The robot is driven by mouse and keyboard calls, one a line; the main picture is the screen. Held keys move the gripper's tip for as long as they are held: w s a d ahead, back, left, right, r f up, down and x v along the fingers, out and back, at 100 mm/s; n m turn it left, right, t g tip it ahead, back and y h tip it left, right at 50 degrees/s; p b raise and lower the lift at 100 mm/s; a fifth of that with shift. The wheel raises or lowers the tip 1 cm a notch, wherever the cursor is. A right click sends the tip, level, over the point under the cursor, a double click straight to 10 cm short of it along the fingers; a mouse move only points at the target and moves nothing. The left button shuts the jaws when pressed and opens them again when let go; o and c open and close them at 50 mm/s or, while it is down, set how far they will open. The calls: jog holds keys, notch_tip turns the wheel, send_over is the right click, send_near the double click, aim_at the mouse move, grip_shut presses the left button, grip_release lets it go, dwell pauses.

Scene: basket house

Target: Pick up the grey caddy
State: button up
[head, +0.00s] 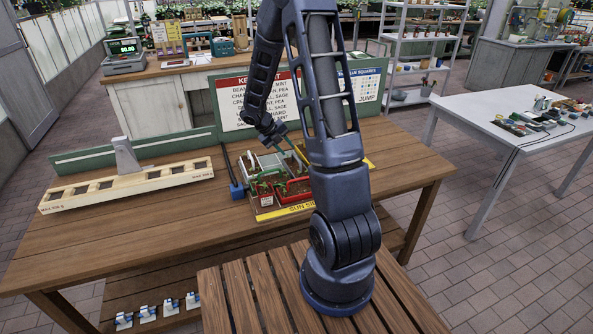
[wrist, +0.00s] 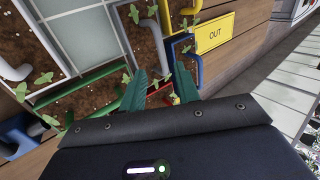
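Several small planted caddies with coloured rims and handles stand close together on the wooden table. A pale grey caddy (head: 249,164) is at the left of the group in the head view. In the wrist view a pale grey rim (wrist: 68,42) surrounds brown soil with seedlings at upper left; I cannot tell for sure that it is the same caddy. My gripper (head: 274,133) is above the back of the group. In the wrist view its two dark green fingers (wrist: 160,88) are apart, with nothing clearly held between them. Caddy parts below them are partly hidden.
A red caddy (head: 291,190) and green, blue and yellow handles crowd the group. A blue block (head: 237,190) stands just left of it. A long cream rack (head: 130,183) lies further left. A sign board (head: 250,103) stands behind. The table's front left is clear.

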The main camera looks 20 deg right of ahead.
aim_at(296, 157)
jog(key=x, duration=0.8)
jog(key=shift+w+d+f, duration=0.15)
jog(key=shift+d+f, duration=0.15)
grip_shut()
